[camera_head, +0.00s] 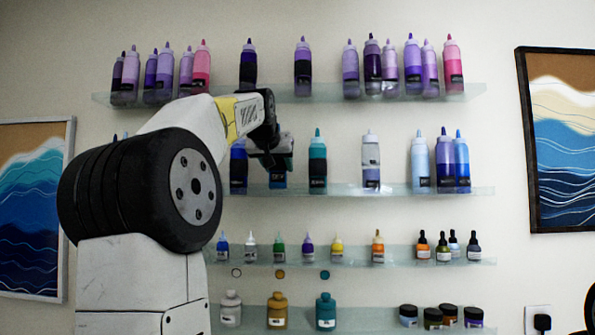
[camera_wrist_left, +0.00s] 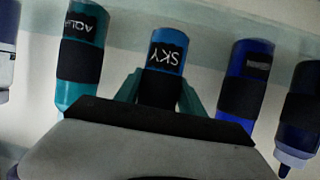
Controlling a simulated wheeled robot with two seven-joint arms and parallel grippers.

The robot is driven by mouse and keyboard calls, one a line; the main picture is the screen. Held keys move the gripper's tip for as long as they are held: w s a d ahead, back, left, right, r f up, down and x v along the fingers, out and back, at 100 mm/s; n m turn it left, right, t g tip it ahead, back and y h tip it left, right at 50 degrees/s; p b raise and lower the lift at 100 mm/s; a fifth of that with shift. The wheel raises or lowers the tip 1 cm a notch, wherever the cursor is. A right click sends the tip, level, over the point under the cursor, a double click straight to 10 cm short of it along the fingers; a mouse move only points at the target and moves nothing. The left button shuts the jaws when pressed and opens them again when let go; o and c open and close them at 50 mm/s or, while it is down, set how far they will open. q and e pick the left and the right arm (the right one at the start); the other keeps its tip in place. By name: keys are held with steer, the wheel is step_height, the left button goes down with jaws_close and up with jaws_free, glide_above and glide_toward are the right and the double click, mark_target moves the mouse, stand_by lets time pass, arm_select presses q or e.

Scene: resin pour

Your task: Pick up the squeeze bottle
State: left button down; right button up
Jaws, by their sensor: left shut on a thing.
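A blue squeeze bottle labelled SKY (camera_wrist_left: 168,58) stands between the fingers of my left gripper (camera_wrist_left: 160,90) in the left wrist view, where labels appear upside down. The gripper is shut on it, around its dark band. In the head view my left gripper (camera_head: 272,158) reaches the second shelf from the top. It hides most of that bottle, whose lower part (camera_head: 278,181) shows just below, at shelf level. I cannot tell whether its base touches the shelf. My right gripper is not in view.
A teal bottle labelled AQUA (camera_wrist_left: 82,55) and a dark blue bottle (camera_wrist_left: 245,75) stand close on either side. The glass shelf (camera_head: 340,190) holds several more bottles. Another shelf (camera_head: 300,96) with bottles is above, and smaller bottles stand on shelves below (camera_head: 310,257).

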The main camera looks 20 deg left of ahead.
arm_select(q)
steer(key=shift+r, duration=0.85)
steer(key=s+d+r, duration=0.1)
steer(key=s+d, duration=0.1)
steer(key=s, duration=0.5)
steer(key=s+d, duration=0.3)
steer(key=s, duration=0.5)
steer(key=shift+d+r, duration=0.35)
steer(key=shift+r, duration=0.05)
